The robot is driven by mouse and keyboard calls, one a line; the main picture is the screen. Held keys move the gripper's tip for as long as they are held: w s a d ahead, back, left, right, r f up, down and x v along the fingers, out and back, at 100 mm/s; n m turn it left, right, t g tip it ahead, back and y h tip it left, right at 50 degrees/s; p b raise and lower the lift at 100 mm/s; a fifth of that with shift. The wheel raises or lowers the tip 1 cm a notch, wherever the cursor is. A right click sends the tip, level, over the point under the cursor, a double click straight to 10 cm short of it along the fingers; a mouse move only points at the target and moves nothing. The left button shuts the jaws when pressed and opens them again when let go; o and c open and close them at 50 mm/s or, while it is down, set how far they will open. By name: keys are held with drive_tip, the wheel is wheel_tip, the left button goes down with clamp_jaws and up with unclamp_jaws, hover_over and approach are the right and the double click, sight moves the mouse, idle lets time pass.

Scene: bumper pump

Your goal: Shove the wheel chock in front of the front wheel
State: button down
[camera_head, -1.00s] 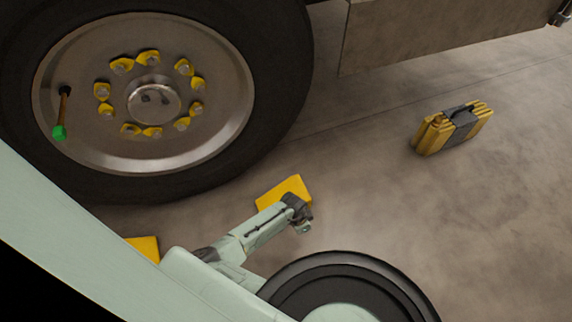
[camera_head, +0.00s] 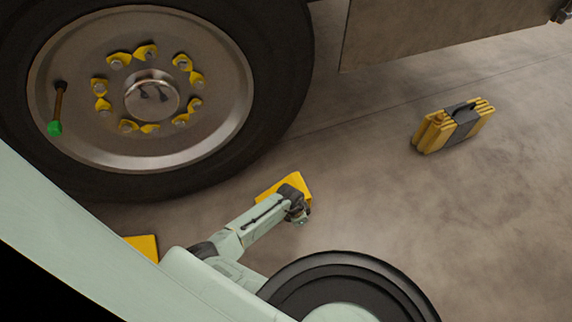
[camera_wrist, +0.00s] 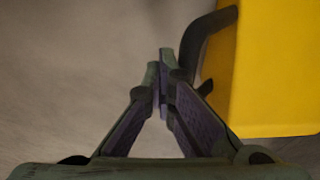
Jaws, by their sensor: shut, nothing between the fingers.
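A large dark-tyred wheel (camera_head: 222,115) with a pale steel rim fills the upper left of the head view. A yellow wheel chock (camera_head: 268,189) lies on the floor just right of the tyre's lower edge, partly hidden by my gripper. In the wrist view the yellow chock (camera_wrist: 278,70) is at the upper right, with a dark handle-like bar (camera_wrist: 197,40) at its left edge. My gripper (camera_head: 300,212) is at the chock's near right side. In the wrist view my gripper (camera_wrist: 162,72) is shut and empty, left of the chock; whether it touches it I cannot tell.
A second yellow block (camera_head: 143,246) shows at the lower left, partly hidden by my body. A yellow and grey folded case (camera_head: 450,127) stands on the floor at the right. A brown panel (camera_head: 430,35) hangs at the top. The floor between is clear.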

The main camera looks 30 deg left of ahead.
sight(281, 187)
drive_tip(key=shift+w+a+f+b, duration=0.1)
drive_tip(key=shift+w+a+b, duration=0.95)
drive_tip(key=shift+a+b, duration=0.5)
drive_tip(key=shift+w+a+r+b, duration=0.1)
drive_tip(key=shift+w+a+b, duration=1.05)
drive_tip(key=shift+a, duration=0.55)
drive_tip(key=shift+w+a+f+b, duration=0.1)
drive_tip(key=shift+w+a+b, duration=0.8)
drive_tip(key=shift+a+b, duration=0.75)
drive_tip(key=w+a+b, duration=0.4)
drive_tip(key=a+b, duration=0.3)
drive_tip(key=shift+w+a+r+b, duration=0.15)
drive_tip(key=shift+w+r+b, duration=0.05)
drive_tip(key=shift+w+b, duration=0.2)
drive_tip(key=shift+s, duration=0.1)
drive_tip(key=shift+s+d+p, duration=0.3)
drive_tip(key=shift+d+p, duration=0.2)
drive_tip(key=shift+p, duration=0.15)
drive_tip(key=shift+s+d+p, duration=0.3)
drive_tip(key=shift+d+p, duration=0.2)
drive_tip(key=shift+p, duration=0.1)
drive_tip(key=shift+s+d, duration=0.1)
drive_tip(key=shift+d, duration=0.15)
drive_tip(key=shift+p, duration=0.3)
wheel_tip(281, 187, up, 10)
drive_tip(key=p, duration=0.8)
